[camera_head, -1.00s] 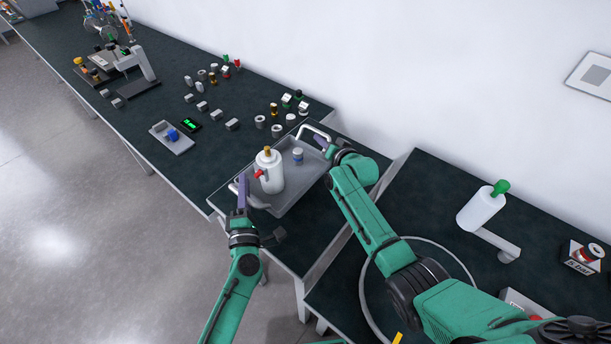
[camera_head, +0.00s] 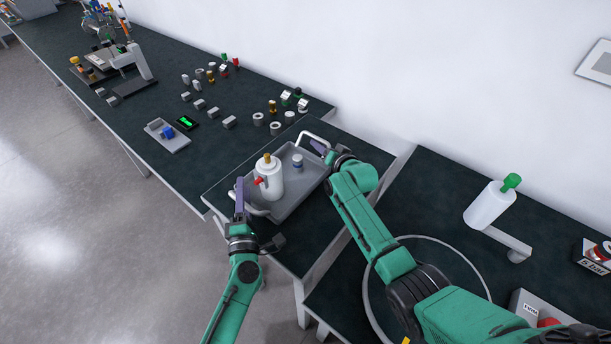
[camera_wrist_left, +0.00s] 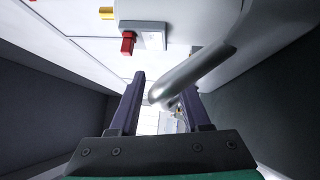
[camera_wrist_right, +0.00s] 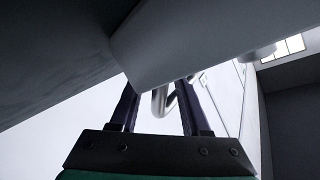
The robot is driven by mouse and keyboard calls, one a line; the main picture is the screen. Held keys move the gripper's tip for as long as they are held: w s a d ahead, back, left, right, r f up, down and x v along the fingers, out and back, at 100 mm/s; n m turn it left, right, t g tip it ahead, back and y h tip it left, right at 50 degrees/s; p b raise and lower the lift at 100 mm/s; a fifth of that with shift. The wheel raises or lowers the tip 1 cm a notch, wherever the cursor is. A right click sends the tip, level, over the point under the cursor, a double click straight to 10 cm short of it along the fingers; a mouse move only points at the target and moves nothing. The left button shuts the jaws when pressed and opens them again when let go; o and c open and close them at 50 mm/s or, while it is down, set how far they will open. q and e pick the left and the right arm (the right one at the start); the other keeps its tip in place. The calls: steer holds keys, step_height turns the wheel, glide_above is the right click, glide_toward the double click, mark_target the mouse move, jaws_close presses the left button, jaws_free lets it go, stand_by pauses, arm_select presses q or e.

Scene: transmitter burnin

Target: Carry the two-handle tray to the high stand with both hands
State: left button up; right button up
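The grey two-handle tray (camera_head: 296,196) is on a dark-topped surface (camera_head: 318,237) in the middle of the head view. My left gripper (camera_head: 240,187) is at the near-left handle (camera_head: 253,205); the left wrist view shows that handle (camera_wrist_left: 190,75) between spread fingers. My right gripper (camera_head: 325,150) is at the far handle (camera_head: 312,136); the right wrist view shows a curved bar (camera_wrist_right: 160,102) between spread fingers. I cannot tell which surface is the high stand.
The long bench (camera_head: 95,62) at left holds several small parts, a small tray (camera_head: 172,142) and apparatus. At right, a lower-looking dark bench (camera_head: 440,190) holds a white bottle with green cap (camera_head: 489,206), a bracket (camera_head: 508,245) and a cable loop. A white wall stands behind.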

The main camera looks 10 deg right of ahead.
arm_select(q)
steer(key=shift+s, duration=0.1)
arm_select(e)
steer(key=shift+s, duration=0.1)
steer(key=shift+s+d, duration=0.15)
steer(key=shift+s, duration=0.2)
arm_select(q)
steer(key=s+f, duration=0.1)
steer(key=s, duration=1)
steer(key=shift+s+f, duration=0.3)
steer(key=shift+f, duration=0.05)
arm_select(e)
steer(key=v, duration=1.1)
steer(key=shift+s+r, duration=0.1)
steer(key=shift+r, duration=0.1)
arm_select(q)
steer(key=shift+d, duration=0.1)
